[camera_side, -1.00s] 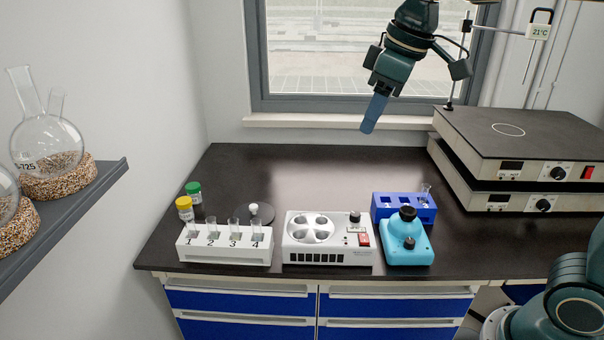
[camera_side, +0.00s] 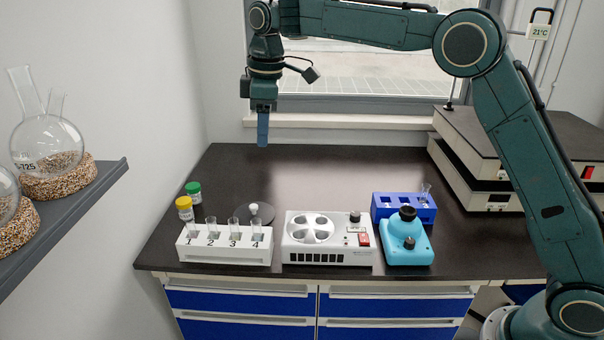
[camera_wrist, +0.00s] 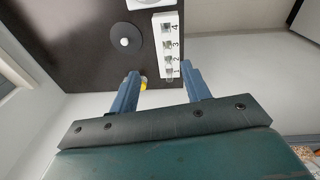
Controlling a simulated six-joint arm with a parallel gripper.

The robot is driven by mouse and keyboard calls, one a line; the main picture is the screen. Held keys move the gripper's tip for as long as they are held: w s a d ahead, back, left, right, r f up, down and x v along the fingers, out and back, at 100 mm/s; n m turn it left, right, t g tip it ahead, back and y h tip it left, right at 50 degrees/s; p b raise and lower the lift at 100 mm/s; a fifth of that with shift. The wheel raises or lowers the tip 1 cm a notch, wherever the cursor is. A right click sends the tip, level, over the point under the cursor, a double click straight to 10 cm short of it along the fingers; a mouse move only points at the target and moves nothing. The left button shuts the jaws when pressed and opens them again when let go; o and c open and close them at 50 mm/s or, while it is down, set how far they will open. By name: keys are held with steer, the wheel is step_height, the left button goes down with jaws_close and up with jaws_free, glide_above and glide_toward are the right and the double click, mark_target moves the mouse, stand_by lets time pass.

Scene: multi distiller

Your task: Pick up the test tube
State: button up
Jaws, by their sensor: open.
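Clear test tubes stand upright in a white rack (camera_side: 224,256) with positions numbered 1 to 4, at the front left of the bench. One tube (camera_side: 234,228) stands at position 3. Another clear test tube (camera_side: 426,192) stands in the right end of a blue rack (camera_side: 410,215) at the right. My gripper (camera_side: 263,144) hangs pointing down, well above the back left of the bench, and holds nothing. In the wrist view my gripper (camera_wrist: 164,77) is open, with the white rack (camera_wrist: 177,22) beyond its fingertips.
Yellow-capped (camera_side: 185,208) and green-capped (camera_side: 194,192) bottles stand behind the white rack, beside a dark round plate (camera_side: 255,214). A white device with round wells (camera_side: 327,251) and a cyan device (camera_side: 407,248) stand to the right. Stacked hotplates (camera_side: 470,170) fill the back right. The back middle is clear.

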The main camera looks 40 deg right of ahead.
mark_target(233, 220)
steer(key=w+a+f+n, duration=0.1)
steer(key=w+a+f, duration=0.1)
steer(key=f, duration=0.4)
steer(key=w+a+f+n+g, duration=0.1)
steer(key=w+a+f+n, duration=0.1)
steer(key=f, duration=0.4)
steer(key=w+a, duration=0.1)
steer(key=w, duration=0.1)
steer(key=shift+w+a+f+n, duration=0.15)
steer(key=shift+w+a+n, duration=0.15)
steer(key=shift+w+a, duration=0.1)
steer(key=shift+f, duration=0.15)
steer(key=shift+f, duration=4.15)
steer(key=shift+f, duration=0.15)
steer(key=shift+s+a+f, duration=0.1)
steer(key=shift+f, duration=1.15)
steer(key=shift+a+f, duration=0.1)
steer(key=shift+f, duration=1.1)
jaws_close()
